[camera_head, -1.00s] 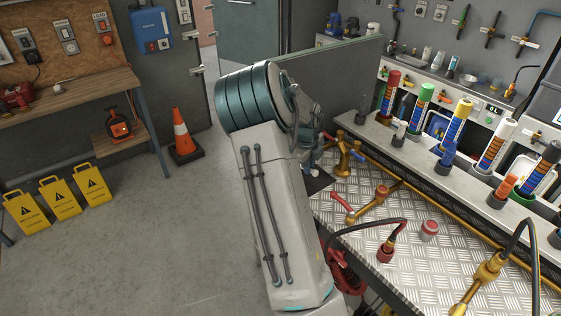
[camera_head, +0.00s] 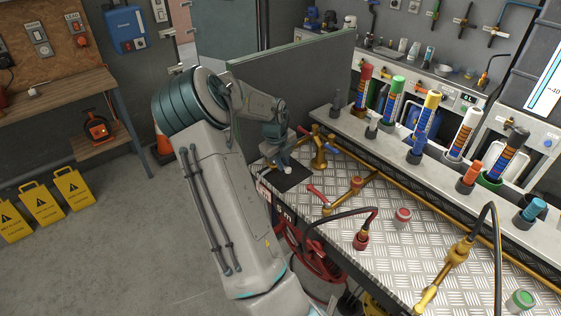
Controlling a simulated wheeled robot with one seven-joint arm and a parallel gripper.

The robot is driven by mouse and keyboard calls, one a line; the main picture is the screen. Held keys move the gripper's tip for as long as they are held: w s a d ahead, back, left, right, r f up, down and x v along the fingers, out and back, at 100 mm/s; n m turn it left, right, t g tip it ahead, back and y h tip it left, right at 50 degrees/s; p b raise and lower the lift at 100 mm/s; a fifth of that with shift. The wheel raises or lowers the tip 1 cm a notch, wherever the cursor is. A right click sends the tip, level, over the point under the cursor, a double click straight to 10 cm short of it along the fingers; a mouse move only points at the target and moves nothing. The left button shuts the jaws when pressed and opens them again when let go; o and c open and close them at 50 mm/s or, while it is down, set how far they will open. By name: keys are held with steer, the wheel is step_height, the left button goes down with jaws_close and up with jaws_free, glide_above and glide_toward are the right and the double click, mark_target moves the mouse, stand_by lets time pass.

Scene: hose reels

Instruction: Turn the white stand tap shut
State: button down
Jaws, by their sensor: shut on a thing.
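The white stand tap (camera_head: 287,168) stands on a dark mat (camera_head: 292,179) at the far left end of the checker-plate bench top. Only a small pale part of it shows below my gripper (camera_head: 285,161). My gripper points down over the tap and is shut on it. The fingertips and the tap's handle are small and largely hidden by my wrist, so I cannot tell the handle's angle.
A grey partition (camera_head: 293,91) stands behind my forearm. A black hose (camera_head: 341,211) arches over the bench front. Coloured cylinders line the rear shelf (camera_head: 398,148).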

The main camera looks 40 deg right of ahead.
steer(key=c, duration=1.4)
jaws_free()
steer(key=shift+c, duration=0.2)
step_height(320, 180, up, 14)
steer(key=a+b, duration=0.1)
steer(key=a, duration=0.1)
steer(key=shift+a+f+b, duration=0.2)
steer(key=shift+a+b, duration=0.1)
steer(key=s+a+r+n+t+y, duration=0.1)
steer(key=s+a+n+y, duration=0.15)
steer(key=a+n, duration=0.8)
steer(key=s+a+r+n+t+y, duration=0.15)
steer(key=s+a+n, duration=0.25)
steer(key=a+n, duration=0.65)
steer(key=s+a+n+t+h, duration=0.1)
steer(key=s+a+n, duration=1)
steer(key=n, duration=0.5)
steer(key=shift+a+h, duration=0.4)
steer(key=shift+a, duration=0.65)
